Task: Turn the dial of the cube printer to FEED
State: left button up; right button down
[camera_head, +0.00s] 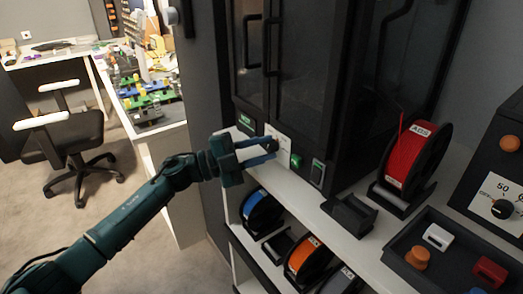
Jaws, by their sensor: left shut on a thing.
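A tall black printer (312,80) with dark glass doors stands in the middle of the head view. Its lower front has a white dial plate (284,137), and a small dark dial shows only in part there. My left gripper (272,147) reaches in from the left, its fingertips at this plate, shut on the dial. The fingers hide most of the dial, and its markings are too small to read, so I cannot tell its setting. My right gripper is not in view.
A green button (296,161) and a dark switch (318,173) sit right of the dial plate. A red spool (408,155) stands on the white shelf, with a black tray (442,255) in front. Blue and orange spools sit below. A chair (75,135) stands left.

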pick_arm(q)
jog(key=m, duration=0.2)
jog(key=shift+r+m+g+y, duration=0.15)
jog(key=shift+m+g+y, duration=0.15)
jog(key=shift+m+y, duration=0.1)
jog(key=shift+m+y+p, duration=0.3)
jog(key=shift+m, duration=0.5)
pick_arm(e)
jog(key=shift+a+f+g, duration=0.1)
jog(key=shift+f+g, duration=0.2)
pick_arm(q)
jog(key=shift+m+g, duration=0.3)
jog(key=shift+m, duration=0.1)
jog(key=o, duration=1)
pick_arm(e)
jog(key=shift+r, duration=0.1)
